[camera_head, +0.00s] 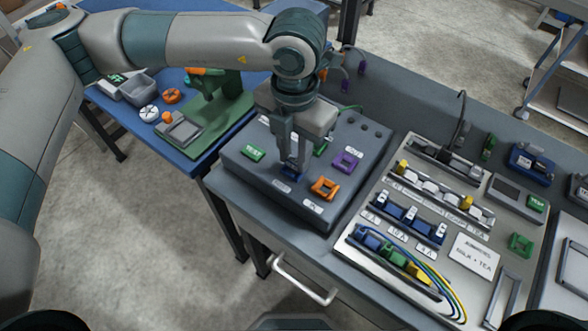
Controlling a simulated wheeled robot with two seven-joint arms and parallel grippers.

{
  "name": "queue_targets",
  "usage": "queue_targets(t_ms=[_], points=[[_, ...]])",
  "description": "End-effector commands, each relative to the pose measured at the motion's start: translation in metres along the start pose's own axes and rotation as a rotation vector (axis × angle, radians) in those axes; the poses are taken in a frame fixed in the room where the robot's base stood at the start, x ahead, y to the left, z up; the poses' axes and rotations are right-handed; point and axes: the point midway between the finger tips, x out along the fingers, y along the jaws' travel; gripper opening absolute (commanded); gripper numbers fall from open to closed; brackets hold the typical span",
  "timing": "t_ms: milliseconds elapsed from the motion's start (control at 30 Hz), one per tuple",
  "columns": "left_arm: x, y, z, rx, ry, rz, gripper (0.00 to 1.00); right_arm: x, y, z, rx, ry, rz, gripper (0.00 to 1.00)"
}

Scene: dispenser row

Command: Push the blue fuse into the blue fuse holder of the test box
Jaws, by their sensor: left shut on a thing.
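The grey test box (240,167) stands on the grey bench, with a green TEST button, a purple holder (346,161) and an orange holder (324,187) on its top. My left gripper (292,164) points down over the box, left of the orange holder. It is shut on a small dark-blue piece, which I take for the blue fuse. Blue shows at and below the fingertips, at the blue fuse holder (292,174). The fingers hide most of both, so I cannot tell how deep the fuse sits. My right gripper is not in view.
Right of the box, a panel (463,253) carries rows of blue, white and yellow parts, with looped wires at its front. A green holder on the box is partly hidden behind my gripper. A blue table (190,82) with a green fixture stands at the left.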

Motion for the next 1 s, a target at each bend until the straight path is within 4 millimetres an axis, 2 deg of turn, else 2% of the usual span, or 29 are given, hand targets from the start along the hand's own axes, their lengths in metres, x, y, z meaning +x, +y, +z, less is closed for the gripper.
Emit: queue_targets(t_ms=[933,967,1000], points=[[0.0020,0.0006,-0.0006,0.000,0.002,0.002,0.00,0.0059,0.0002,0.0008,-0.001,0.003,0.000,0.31],[0.0021,0.0007,-0.0006,0.000,0.002,0.002,0.31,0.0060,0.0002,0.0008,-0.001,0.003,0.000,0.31],[0.0023,0.0006,-0.0006,0.000,0.002,0.002,0.41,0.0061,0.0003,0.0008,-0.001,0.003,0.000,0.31]])
